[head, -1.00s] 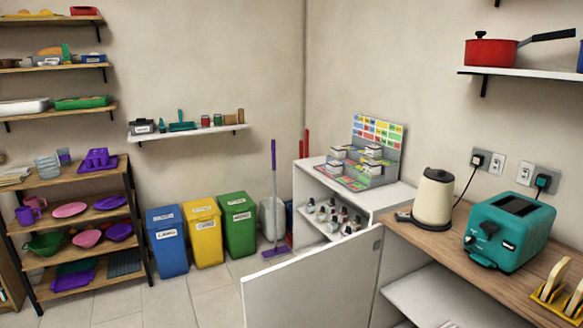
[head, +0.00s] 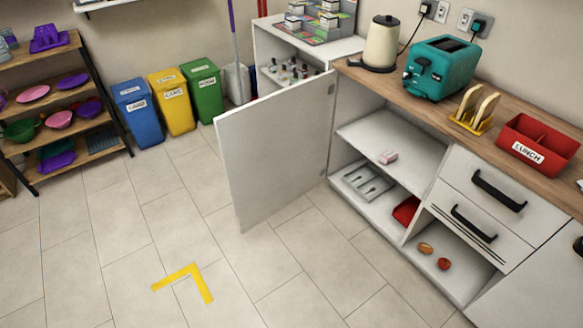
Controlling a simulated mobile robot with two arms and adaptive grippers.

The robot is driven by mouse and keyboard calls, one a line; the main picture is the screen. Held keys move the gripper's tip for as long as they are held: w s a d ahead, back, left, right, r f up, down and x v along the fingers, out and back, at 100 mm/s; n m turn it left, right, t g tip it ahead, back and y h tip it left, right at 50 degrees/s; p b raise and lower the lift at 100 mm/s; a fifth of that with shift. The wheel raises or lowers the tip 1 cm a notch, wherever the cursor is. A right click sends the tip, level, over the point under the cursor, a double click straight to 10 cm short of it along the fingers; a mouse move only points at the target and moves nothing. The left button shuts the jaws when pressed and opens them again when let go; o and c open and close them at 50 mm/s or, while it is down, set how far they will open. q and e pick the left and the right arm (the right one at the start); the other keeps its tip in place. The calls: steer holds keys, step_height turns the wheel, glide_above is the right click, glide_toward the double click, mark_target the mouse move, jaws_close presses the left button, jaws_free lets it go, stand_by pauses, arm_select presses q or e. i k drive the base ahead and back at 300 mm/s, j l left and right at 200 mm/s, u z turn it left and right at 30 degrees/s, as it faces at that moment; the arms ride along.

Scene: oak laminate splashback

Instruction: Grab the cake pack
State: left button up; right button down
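A small pink and white pack (head: 388,158) lies on the upper shelf (head: 370,135) inside the open cabinet below the counter. It may be the cake pack, but it is too small to read. Neither of my grippers is in view.
The white cabinet door (head: 275,150) stands open into the room, left of the shelves. A tray with cutlery (head: 366,184), a red container (head: 406,210) and two small food-like items (head: 444,264) sit lower. A teal toaster (head: 440,68), kettle (head: 382,45) and red lunch box (head: 538,145) stand on the counter. The floor in front is clear.

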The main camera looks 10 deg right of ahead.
mark_target(391, 155)
steer(key=k+z, duration=0.15)
steer(key=z, duration=1.55)
steer(key=j+z, duration=0.45)
steer(key=j, duration=0.7)
steer(key=j+z, duration=0.45)
steer(key=j, duration=0.7)
steer(key=k+j, duration=0.1)
steer(key=j, duration=0.45)
steer(key=k+j, duration=0.1)
steer(key=j, duration=0.5)
steer(key=k+j, duration=0.1)
steer(key=j, duration=0.45)
steer(key=k+j, duration=0.1)
steer(key=j, duration=1)
steer(key=k+j, duration=0.15)
steer(key=j, duration=0.45)
steer(key=l+u, duration=0.2)
steer(key=u, duration=0.15)
steer(key=l+u, duration=0.15)
steer(key=u, duration=0.2)
steer(key=k+l+u, duration=0.1)
steer(key=u, duration=0.25)
steer(key=l, duration=0.05)
